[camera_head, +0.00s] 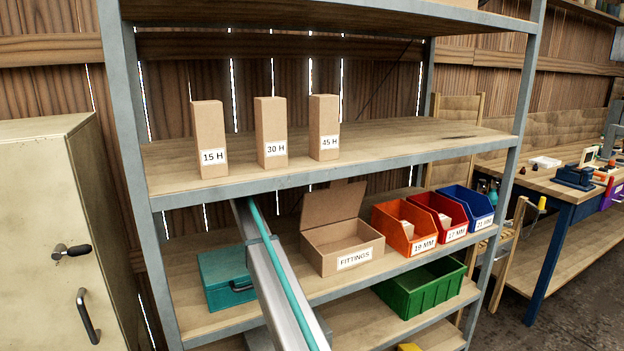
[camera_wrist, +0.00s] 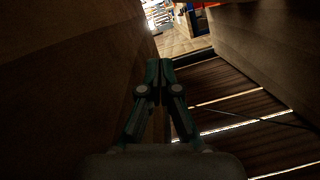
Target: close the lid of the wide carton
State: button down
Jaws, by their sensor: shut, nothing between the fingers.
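The wide carton (camera_head: 342,246) is the open cardboard box labelled FITTINGS on the middle shelf. Its lid (camera_head: 333,206) stands up at the back edge, leaning backwards, so the inside shows. In the head view my arm reaches onto this shelf left of the carton, and my gripper is hidden there. In the wrist view my gripper (camera_wrist: 159,70) is shut and empty. A large dark brown surface (camera_wrist: 70,80) lies close on its left; I cannot tell for sure whether it is the lid. Contact is not clear.
A teal case (camera_head: 222,278) stands left of the carton. An orange bin (camera_head: 404,230), a red bin and a blue bin stand to its right. The upper shelf (camera_head: 400,140) with three tall boxes is above. Slatted planks (camera_wrist: 235,100) run along the wrist view's right.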

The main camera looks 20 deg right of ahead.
jog(key=shift+s+d+f+p, duration=0.35)
jog(key=shift+s+d, duration=0.5)
jog(key=shift+d, duration=0.8)
jog(key=shift+s+d+f+p, duration=0.3)
jog(key=shift+s+d, duration=0.5)
jog(key=shift+d, duration=0.8)
jog(key=shift+s+d+f+p, duration=0.35)
jog(key=shift+s+d, duration=0.5)
jog(key=shift+d, duration=0.8)
